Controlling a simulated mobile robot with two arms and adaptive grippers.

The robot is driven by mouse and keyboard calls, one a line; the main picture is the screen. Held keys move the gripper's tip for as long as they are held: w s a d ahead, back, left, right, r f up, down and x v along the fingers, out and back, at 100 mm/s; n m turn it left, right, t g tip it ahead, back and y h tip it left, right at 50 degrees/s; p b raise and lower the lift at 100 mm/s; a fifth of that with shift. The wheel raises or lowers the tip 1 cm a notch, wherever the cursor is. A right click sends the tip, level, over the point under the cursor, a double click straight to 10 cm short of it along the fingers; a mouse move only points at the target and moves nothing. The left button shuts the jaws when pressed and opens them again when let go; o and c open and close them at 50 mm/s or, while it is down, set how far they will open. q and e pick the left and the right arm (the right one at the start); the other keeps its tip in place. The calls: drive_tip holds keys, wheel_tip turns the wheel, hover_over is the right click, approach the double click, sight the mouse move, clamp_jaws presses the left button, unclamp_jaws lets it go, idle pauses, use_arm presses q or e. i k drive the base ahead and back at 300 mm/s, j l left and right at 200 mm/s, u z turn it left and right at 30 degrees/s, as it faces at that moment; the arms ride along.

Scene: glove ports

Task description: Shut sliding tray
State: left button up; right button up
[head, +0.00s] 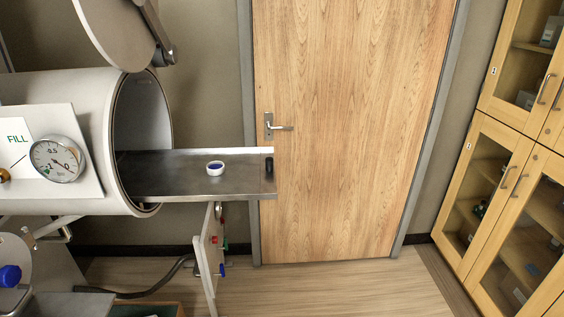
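The sliding tray (178,179) is a flat grey metal plate. It sticks out to the right from the round open mouth of a white cylindrical chamber (92,190). A small white round piece with a blue centre (215,168) lies on the tray. The chamber's round door (112,32) is swung up above the mouth. The tray's inner end is hidden inside the chamber. Neither of my grippers shows in the head view.
A wooden door (340,100) stands behind the tray, and a glass-fronted cabinet (490,190) is at the right. A pressure gauge (58,159) is on the chamber's side. A white panel with coloured knobs (210,250) hangs below the tray. The floor (350,288) before the wooden door is clear.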

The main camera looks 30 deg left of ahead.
sight(157, 175)
drive_tip(key=i+l+u, duration=0.4)
drive_tip(key=l+u, duration=0.15)
drive_tip(key=i+l+u, duration=0.1)
drive_tip(key=l+u, duration=0.2)
drive_tip(key=u, duration=0.7)
